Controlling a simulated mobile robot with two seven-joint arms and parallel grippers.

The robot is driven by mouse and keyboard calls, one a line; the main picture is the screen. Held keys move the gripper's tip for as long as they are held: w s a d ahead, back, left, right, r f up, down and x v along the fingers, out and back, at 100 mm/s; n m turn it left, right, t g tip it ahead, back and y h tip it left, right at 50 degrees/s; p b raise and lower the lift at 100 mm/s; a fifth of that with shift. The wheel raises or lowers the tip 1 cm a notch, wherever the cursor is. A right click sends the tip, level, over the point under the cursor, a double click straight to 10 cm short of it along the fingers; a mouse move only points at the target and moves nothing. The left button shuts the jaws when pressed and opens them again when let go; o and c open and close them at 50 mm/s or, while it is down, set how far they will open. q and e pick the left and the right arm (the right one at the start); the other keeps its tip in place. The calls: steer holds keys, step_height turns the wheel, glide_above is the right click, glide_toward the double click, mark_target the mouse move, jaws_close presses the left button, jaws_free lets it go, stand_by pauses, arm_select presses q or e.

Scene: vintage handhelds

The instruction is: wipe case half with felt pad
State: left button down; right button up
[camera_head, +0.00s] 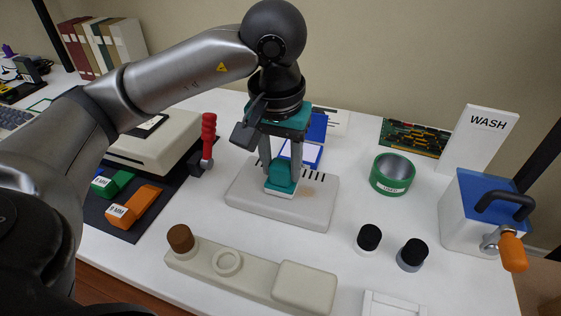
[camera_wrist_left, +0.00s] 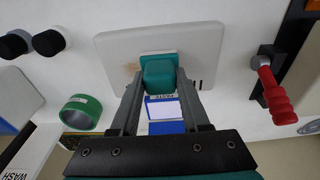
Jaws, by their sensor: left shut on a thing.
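My left gripper (camera_head: 281,165) is shut on a teal felt pad (camera_head: 284,172) with a pale underside. The pad sits on or just above the flat, light grey case half (camera_head: 252,205), near its middle; I cannot tell whether it touches. A brownish smudge (camera_head: 306,190) and a row of dark slots show on the case half to the right of the pad. My right gripper is not in view.
A red-handled tool (camera_head: 208,135) stands left of the case half. A green ring container (camera_head: 392,174) and a blue-lidded WASH box (camera_head: 470,220) are at right. Black-topped jars (camera_head: 368,238) and a long beige holder (camera_head: 240,275) lie in front.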

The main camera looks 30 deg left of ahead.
arm_select(q)
steer(key=shift+r+p, duration=1.5)
steer(key=shift+r, duration=1.25)
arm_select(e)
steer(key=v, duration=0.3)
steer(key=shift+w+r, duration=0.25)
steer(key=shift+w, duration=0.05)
arm_select(q)
steer(key=shift+w+d+r+p, duration=0.2)
steer(key=shift+w+r+p, duration=0.1)
steer(key=shift+p, duration=0.7)
steer(key=shift+w+d+r+p, duration=0.2)
steer(key=shift+w+d+p, duration=0.6)
steer(key=shift+p, duration=2.7)
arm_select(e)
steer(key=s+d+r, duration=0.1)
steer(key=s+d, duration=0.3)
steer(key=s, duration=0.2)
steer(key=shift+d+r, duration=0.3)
arm_select(q)
steer(key=shift+s, duration=0.1)
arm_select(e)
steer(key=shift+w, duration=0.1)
